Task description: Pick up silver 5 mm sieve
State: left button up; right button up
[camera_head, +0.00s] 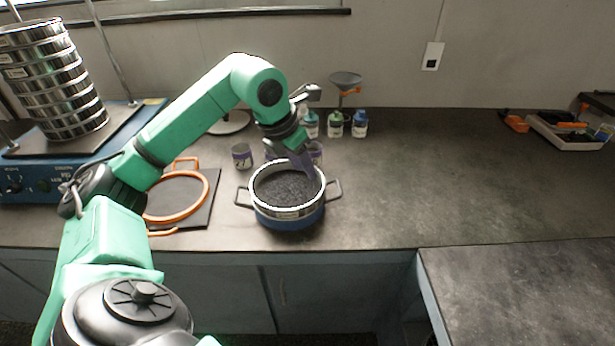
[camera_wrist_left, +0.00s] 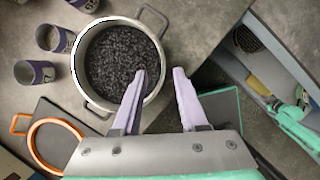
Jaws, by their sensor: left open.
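A silver sieve (camera_head: 290,212) full of dark granules sits on top of a blue pot (camera_head: 291,223) with two side handles on the counter. The sieve's rim also shows in the wrist view (camera_wrist_left: 75,66). My left gripper (camera_head: 305,163) is at the back right of the sieve's rim. In the wrist view my left gripper (camera_wrist_left: 160,73) is open and empty; one finger overlaps the granules and the other is outside the rim. Whether a finger touches the rim cannot be told. My right gripper is not in view.
A shaker (camera_head: 38,186) with a stack of silver sieves (camera_head: 55,85) stands at the left. An orange ring (camera_head: 176,218) lies on a dark mat. Small cups (camera_head: 242,156) and bottles (camera_head: 360,124) stand behind the pot. The counter right of the pot is clear.

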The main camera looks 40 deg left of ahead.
pick_arm(q)
jog(key=f, duration=0.1)
jog(key=p, duration=0.2)
send_over(313, 201)
jog(key=s, duration=0.2)
jog(key=f, duration=0.5)
jog(key=shift+s+a+f, duration=0.15)
jog(key=shift+a+f, duration=0.15)
jog(key=p+x, duration=0.1)
jog(key=x, duration=0.5)
jog(key=shift+f, duration=0.25)
jog(key=shift+c, duration=0.6)
grip_shut()
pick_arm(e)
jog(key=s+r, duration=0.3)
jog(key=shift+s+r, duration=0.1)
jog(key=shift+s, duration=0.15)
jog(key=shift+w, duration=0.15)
